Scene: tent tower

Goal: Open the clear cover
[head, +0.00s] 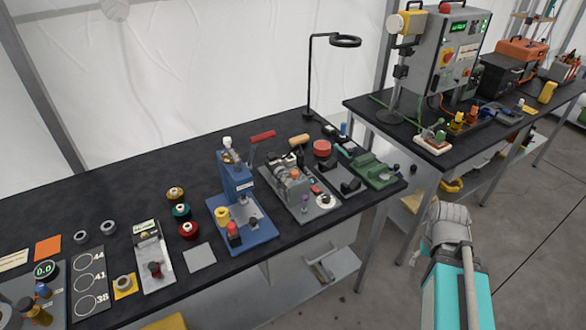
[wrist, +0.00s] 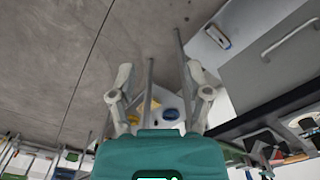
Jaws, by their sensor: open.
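I cannot make out a clear cover for certain in either view. My gripper (wrist: 158,75) shows in the wrist view with its two fingers spread wide and nothing between them. It points over bare grey floor, apart from any bench top. In the head view, my teal and grey arm is at the lower right, in front of the gap between the two benches. The fingers cannot be told there.
A black bench (head: 120,212) carries a blue press (head: 236,185), a grey fixture plate (head: 318,211), a green device (head: 375,172) and a black lamp (head: 345,41). A second bench behind carries a grey control cabinet (head: 452,50). Open floor (head: 535,225) lies at right.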

